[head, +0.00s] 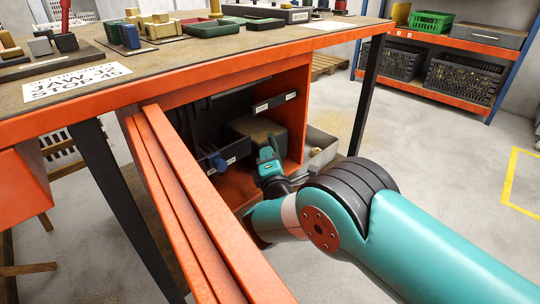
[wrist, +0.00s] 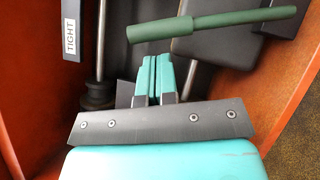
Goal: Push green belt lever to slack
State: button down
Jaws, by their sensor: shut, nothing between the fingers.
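The green belt lever (wrist: 200,25) is a long green handle in the wrist view. It lies almost level across the upper middle, its right end a little higher. My gripper (wrist: 153,62) is shut and empty, its teal fingers side by side just below the left part of the lever. I cannot tell whether they touch it. A white label reading TIGHT (wrist: 70,38) is at the left.
The orange cabinet wall (wrist: 292,85) stands close on the right in the wrist view.

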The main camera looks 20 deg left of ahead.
aim_at(272, 142)
jog(key=shift+w+d+r, duration=0.2)
jog(key=shift+w+r, duration=0.05)
jog(key=shift+w, duration=0.35)
jog(key=shift+r, duration=0.1)
jog(key=shift+w+d+r+m+g+p, duration=0.35)
jog(key=shift+w+r+m+p, duration=0.25)
jog(key=shift+p, duration=0.45)
jog(key=w+d+m+g+h+p, duration=0.1)
jog(key=w+d+m+g+p, duration=0.2)
jog(key=w, duration=0.3)
jog(key=shift+w+d+r+m+h+p, duration=0.3)
jog(key=shift+d+m+h+p, duration=0.15)
jog(key=shift+m+p, duration=0.45)
jog(key=shift+w+d+r+t, duration=0.1)
jog(key=shift+w+d+t, duration=0.05)
jog(key=shift+t, duration=0.1)
